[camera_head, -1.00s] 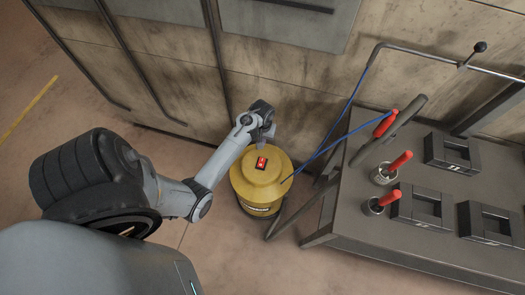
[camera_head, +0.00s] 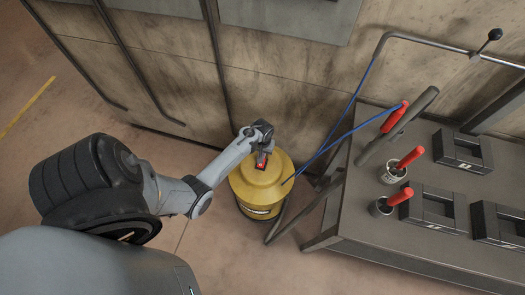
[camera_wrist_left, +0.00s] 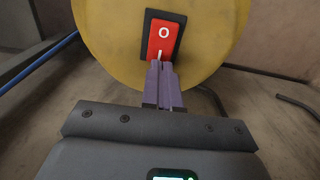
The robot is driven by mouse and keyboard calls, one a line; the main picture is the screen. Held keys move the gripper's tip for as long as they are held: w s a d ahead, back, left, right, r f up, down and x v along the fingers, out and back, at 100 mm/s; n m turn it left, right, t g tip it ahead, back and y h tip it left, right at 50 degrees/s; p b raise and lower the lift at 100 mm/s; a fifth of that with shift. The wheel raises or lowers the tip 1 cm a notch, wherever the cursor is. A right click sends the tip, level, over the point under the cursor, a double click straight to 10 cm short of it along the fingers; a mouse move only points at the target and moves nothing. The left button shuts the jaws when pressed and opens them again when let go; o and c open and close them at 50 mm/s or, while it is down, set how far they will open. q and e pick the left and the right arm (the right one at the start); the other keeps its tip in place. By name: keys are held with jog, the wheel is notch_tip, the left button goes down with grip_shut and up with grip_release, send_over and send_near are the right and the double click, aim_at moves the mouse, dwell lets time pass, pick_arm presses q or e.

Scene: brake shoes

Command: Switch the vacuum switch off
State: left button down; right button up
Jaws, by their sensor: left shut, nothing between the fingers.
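The yellow vacuum (camera_head: 262,188) stands on the floor between the wall and the table. Its red rocker switch (camera_wrist_left: 163,36) in a black frame is on its top; an "O" mark shows at the upper end and a white line at the lower end. In the head view the switch (camera_head: 262,160) is partly hidden by my left gripper (camera_head: 265,158). In the left wrist view the left gripper (camera_wrist_left: 162,66) is shut and empty, with its purple fingertips at the lower end of the switch. I cannot tell whether they touch it. My right gripper is not in view.
A dark metal table (camera_head: 365,205) stands to the right, with red-handled brushes in cups (camera_head: 396,170) and several dark blocks (camera_head: 436,208). A blue hose (camera_head: 340,142) runs from the vacuum past the table. The wall (camera_head: 290,105) is close behind.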

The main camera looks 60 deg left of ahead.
pick_arm(q)
jog(key=shift+f, duration=0.45)
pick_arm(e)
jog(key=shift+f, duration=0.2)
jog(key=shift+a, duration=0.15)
pick_arm(q)
jog(key=shift+w+d+f+b, duration=0.1)
jog(key=shift+w+f+b, duration=0.05)
jog(key=shift+f+b, duration=0.15)
jog(key=shift+a+r, duration=0.15)
jog(key=shift+a, duration=0.05)
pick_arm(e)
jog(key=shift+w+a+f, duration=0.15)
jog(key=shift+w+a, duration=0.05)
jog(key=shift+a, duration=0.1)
pick_arm(q)
jog(key=shift+d, duration=0.1)
jog(key=shift+r, duration=0.15)
jog(key=shift+r+p, duration=0.65)
jog(key=shift+p, duration=0.5)
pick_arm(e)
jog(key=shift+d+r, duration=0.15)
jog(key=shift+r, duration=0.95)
